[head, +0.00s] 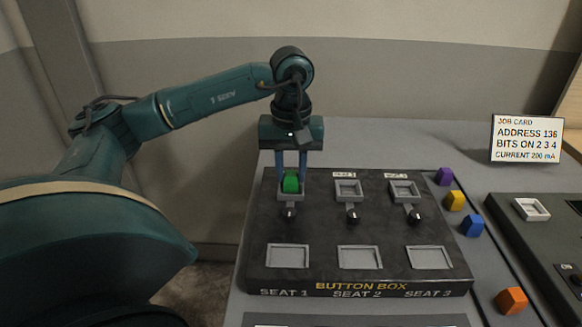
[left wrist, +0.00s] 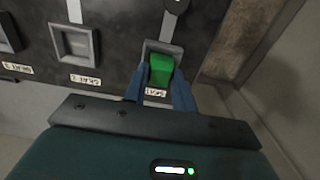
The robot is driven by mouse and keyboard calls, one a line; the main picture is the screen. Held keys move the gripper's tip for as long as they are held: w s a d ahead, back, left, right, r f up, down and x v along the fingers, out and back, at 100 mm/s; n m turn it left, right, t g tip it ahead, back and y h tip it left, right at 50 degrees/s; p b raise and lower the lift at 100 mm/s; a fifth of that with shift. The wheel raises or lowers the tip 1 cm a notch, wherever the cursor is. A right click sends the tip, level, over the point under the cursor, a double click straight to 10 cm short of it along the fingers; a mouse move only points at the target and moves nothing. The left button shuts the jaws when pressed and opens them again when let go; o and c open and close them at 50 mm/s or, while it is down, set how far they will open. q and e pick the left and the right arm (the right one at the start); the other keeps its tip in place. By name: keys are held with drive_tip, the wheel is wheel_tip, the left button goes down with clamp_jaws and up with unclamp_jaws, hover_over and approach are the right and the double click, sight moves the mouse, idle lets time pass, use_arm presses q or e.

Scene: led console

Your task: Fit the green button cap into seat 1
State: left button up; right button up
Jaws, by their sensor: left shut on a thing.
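The green button cap (head: 290,183) is between the fingers of my left gripper (head: 290,178), which is shut on it. The cap is at the back-left square seat frame (head: 291,197) of the dark button box (head: 320,228), in the column marked SEAT 1. The left wrist view shows the green cap (left wrist: 161,69) overlapping that grey seat frame (left wrist: 163,48), with the fingers on both sides. I cannot tell whether the cap is fully down in the seat or just above it. My right gripper is not in view.
Seat 2 (head: 348,189) and seat 3 (head: 404,190) frames are empty. Black toggles and pale square panels lie in front of them. Purple (head: 444,177), yellow (head: 455,201), blue (head: 472,226) and orange (head: 512,301) caps lie right of the box. A job card (head: 526,139) stands behind.

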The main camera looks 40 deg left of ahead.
use_arm(q)
drive_tip(key=shift+f, duration=0.4)
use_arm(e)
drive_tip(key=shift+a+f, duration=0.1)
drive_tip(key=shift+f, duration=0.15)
use_arm(q)
drive_tip(key=o, duration=1)
drive_tip(key=shift+r, duration=0.5)
wheel_tip(320, 180, up, 12)
drive_tip(key=p, duration=0.3)
drive_tip(key=shift+r, duration=0.15)
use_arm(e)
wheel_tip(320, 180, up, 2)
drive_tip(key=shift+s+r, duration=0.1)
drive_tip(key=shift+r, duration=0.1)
